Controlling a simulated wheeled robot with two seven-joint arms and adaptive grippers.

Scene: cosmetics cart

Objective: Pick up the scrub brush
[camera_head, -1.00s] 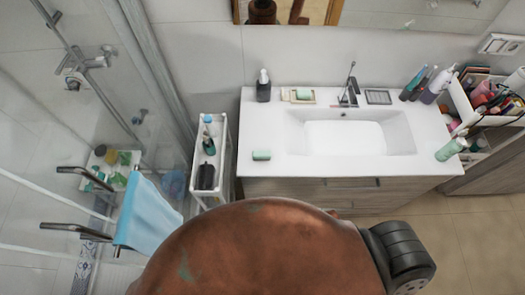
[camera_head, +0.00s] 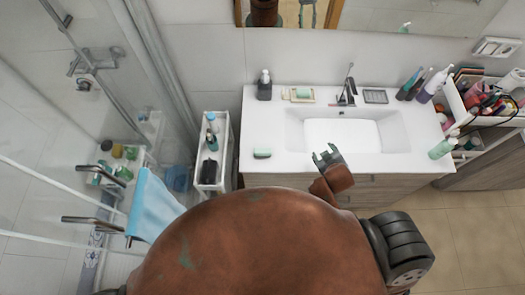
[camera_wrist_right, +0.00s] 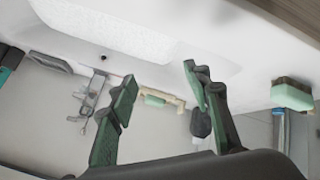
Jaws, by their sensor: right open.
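The scrub brush (camera_head: 262,153) is a small block with a green top, lying on the white counter to the left of the sink basin, close to the front edge. In the right wrist view the brush (camera_wrist_right: 292,95) is at the far right, showing its green body and brown bristles. My right gripper (camera_head: 327,155) is open and empty at the front of the sink, to the right of the brush and apart from it. Its two green-black fingers (camera_wrist_right: 160,76) are spread in the wrist view, with the brush outside them. My left gripper is not in view.
A soap dish (camera_head: 299,95), a dark bottle (camera_head: 264,88) and the faucet (camera_head: 348,88) stand along the back of the counter (camera_head: 262,125). A white cart (camera_head: 222,130) with bottles stands to the left. Tubes and a filled organizer crowd the right end.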

